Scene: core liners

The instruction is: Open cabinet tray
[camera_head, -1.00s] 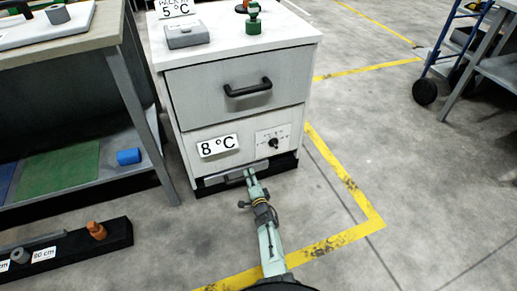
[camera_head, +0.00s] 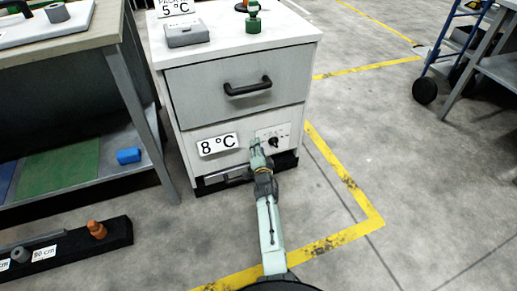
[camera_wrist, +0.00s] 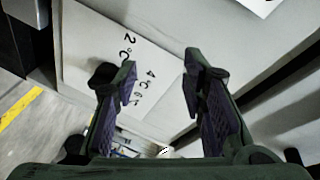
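The white cabinet (camera_head: 185,110) has a grey drawer front (camera_head: 200,92) that looks shut, with a black bar handle (camera_head: 248,88). Below it are an "8 °C" sign (camera_head: 217,144) and a dial panel with a black knob (camera_head: 274,142). A silvery tray edge (camera_head: 238,174) shows at the cabinet's dark base, partly hidden by my arm. My gripper (camera_head: 257,145) is in front of the lower panel, between sign and knob. In the wrist view my gripper (camera_wrist: 160,85) is open and empty, with the marked dial panel (camera_wrist: 90,50) behind its fingers; contact cannot be told.
A workbench (camera_head: 90,45) stands close on the left, with a blue cylinder (camera_head: 128,155) on its lower shelf. A grey box (camera_head: 187,33) and a green object (camera_head: 253,18) stand on the cabinet. The floor at right is free up to a blue trolley (camera_head: 437,60).

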